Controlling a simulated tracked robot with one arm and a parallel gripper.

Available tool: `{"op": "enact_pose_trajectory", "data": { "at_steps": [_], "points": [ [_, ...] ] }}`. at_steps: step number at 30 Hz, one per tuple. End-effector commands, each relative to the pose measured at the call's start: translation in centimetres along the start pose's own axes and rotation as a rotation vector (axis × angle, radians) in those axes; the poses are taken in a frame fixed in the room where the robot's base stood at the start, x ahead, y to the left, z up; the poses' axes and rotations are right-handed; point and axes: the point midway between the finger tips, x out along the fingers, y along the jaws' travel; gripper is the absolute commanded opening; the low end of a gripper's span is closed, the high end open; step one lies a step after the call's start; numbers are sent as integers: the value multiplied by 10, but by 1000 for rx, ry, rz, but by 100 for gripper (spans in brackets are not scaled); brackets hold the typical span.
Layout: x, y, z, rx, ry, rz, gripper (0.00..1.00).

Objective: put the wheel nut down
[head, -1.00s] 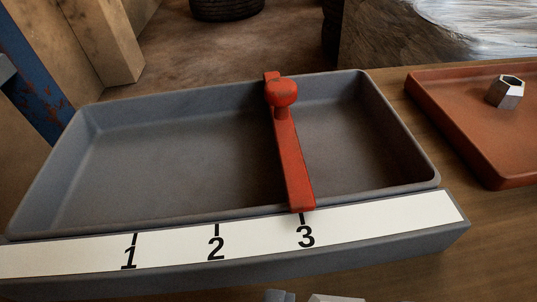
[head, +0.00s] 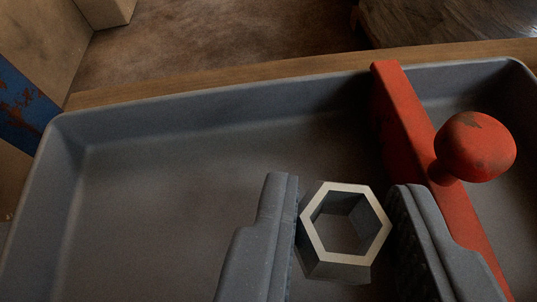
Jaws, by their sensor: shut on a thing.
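A silver hexagonal wheel nut (head: 315,262) is between the fingers of my gripper (head: 343,230), its open bore facing the camera. My gripper is shut on it, with one finger on each side. Nut and gripper are over the grey tray (head: 150,118), left of a red bar (head: 405,110) that crosses it. How high the nut is above the tray floor is hard to tell.
The red bar carries a round red knob (head: 475,147) close to the right finger. The tray floor (head: 170,200) left of the gripper is bare. A wooden table edge (head: 230,78) runs behind the tray.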

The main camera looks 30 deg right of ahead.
Motion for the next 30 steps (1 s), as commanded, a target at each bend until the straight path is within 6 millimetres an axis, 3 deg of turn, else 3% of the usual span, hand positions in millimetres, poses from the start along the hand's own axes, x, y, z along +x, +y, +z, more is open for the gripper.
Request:
{"op": "enact_pose_trajectory", "data": {
  "at_steps": [8, 17, 29, 30],
  "points": [
    [14, -11, -6, 0, 0, -1, 3],
    [30, -11, 23, -1, 0, -2, 3],
    [31, -11, 26, 1, 1, -2, 3],
    [31, -11, 26, 1, 1, -2, 32]
  ]
}}
